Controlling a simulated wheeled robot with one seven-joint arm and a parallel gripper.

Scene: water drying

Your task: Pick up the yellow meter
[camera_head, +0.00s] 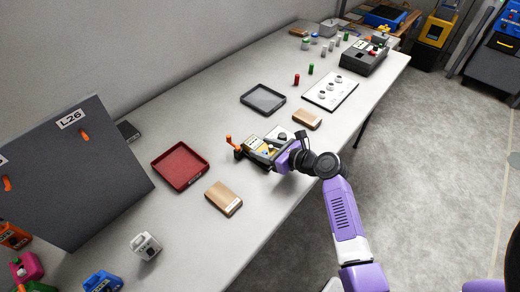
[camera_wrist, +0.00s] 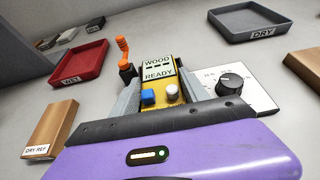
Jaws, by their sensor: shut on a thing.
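The yellow meter (camera_wrist: 160,96) is between my gripper's jaws in the wrist view. Its screen reads "WOOD --- READY", and it has a blue button and a white button. My gripper (camera_wrist: 160,100) is shut on it, with a grey jaw on each side. In the head view my gripper (camera_head: 264,150) is over the table's front part, and the meter (camera_head: 262,149) shows only partly there. I cannot tell whether the meter is clear of the table.
An orange-handled part (camera_wrist: 124,56) stands close left of the meter. A white panel with a black dial (camera_wrist: 232,84) is close right. The red WET tray (camera_head: 180,165), dark DRY tray (camera_head: 263,98) and wooden blocks (camera_head: 223,198) (camera_head: 307,119) lie around on the table.

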